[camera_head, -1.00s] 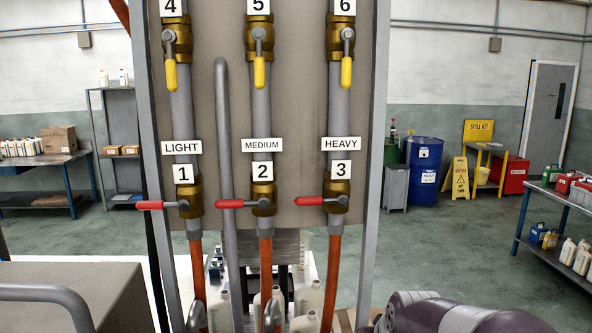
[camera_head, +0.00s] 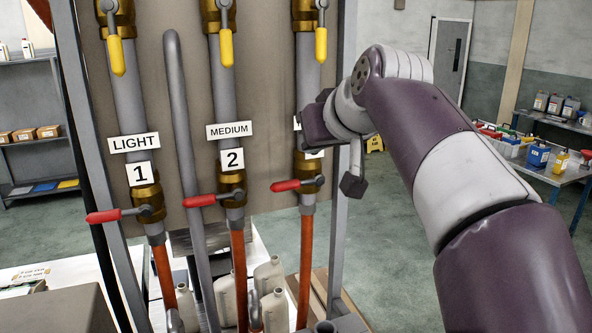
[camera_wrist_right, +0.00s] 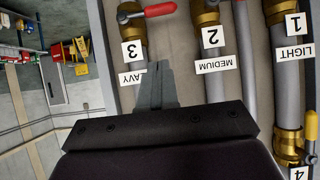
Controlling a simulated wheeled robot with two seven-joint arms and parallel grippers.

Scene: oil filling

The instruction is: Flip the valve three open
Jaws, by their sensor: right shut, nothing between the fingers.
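Valve three (camera_head: 307,170) is a brass fitting on the rightmost pipe, with a red lever (camera_head: 287,185) pointing left, crosswise to the pipe. Its number plate and HEAVY label are mostly hidden by my right gripper (camera_head: 313,122) in the head view. The right wrist view is upside down and shows valve three's red lever (camera_wrist_right: 160,9) at the top, with the number 3 plate (camera_wrist_right: 132,52). My right gripper's fingers (camera_wrist_right: 156,70) are shut and empty, over the pipe beside the HEAVY label, apart from the lever in the picture. My left gripper is out of view.
Valve one's red lever (camera_head: 103,216) and valve two's red lever (camera_head: 199,200) also point left. Yellow levers hang down above. A grey upright tube (camera_head: 182,130) stands between pipes one and two. Jugs (camera_head: 272,275) stand below.

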